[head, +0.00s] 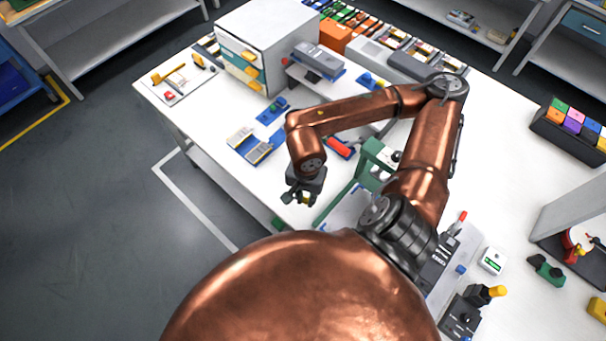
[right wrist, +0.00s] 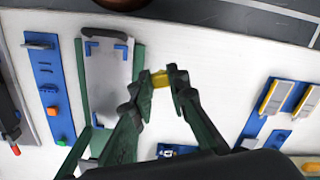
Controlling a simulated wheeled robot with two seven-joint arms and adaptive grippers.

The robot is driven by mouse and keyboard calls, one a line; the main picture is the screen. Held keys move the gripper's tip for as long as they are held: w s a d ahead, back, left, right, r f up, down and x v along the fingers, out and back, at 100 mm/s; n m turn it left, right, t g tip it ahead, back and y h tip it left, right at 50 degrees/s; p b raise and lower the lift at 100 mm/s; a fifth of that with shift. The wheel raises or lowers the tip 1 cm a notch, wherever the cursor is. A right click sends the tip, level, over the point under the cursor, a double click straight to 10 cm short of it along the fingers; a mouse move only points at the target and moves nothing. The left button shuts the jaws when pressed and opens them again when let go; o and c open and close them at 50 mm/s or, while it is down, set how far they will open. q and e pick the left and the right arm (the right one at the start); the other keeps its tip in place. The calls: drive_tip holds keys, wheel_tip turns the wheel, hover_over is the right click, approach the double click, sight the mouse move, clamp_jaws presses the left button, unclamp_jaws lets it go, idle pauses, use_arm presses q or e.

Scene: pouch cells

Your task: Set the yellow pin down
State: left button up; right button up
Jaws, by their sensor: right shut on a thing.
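My right gripper (head: 303,193) hangs above the front edge of the white table in the head view. In the right wrist view its fingers (right wrist: 160,82) are shut on the small yellow pin (right wrist: 160,77), which sits between the fingertips. The white table top shows beyond the pin, and I cannot tell how high above it the pin is. In the head view the pin is mostly hidden by the fingers. My left gripper is in neither view.
A green frame with a grey plate (right wrist: 108,75) stands left of the fingers in the right wrist view. A blue strip (right wrist: 46,80) lies farther left. A blue holder with pale yellow-edged pieces (right wrist: 268,118) lies right.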

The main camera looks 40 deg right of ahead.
drive_tip(key=w+d+f, duration=0.1)
drive_tip(key=w+f, duration=0.1)
drive_tip(key=w, duration=0.1)
drive_tip(key=w+d+f, duration=0.1)
drive_tip(key=w+f, duration=0.2)
drive_tip(key=w, duration=0.1)
drive_tip(key=w+d+f+p, duration=0.1)
drive_tip(key=w+d+f, duration=0.1)
drive_tip(key=w+f, duration=0.1)
drive_tip(key=shift+w, duration=0.25)
drive_tip(key=shift+w+d+f, duration=0.15)
drive_tip(key=shift+w+f, duration=0.35)
drive_tip(key=shift+f, duration=0.1)
wheel_tip(320, 180, down, 3)
drive_tip(key=shift+w+p, duration=0.1)
drive_tip(key=shift+p, duration=0.2)
drive_tip(key=shift+f, duration=0.1)
drive_tip(key=shift+f, duration=0.1)
drive_tip(key=o, duration=0.7)
drive_tip(key=shift+c, duration=0.2)
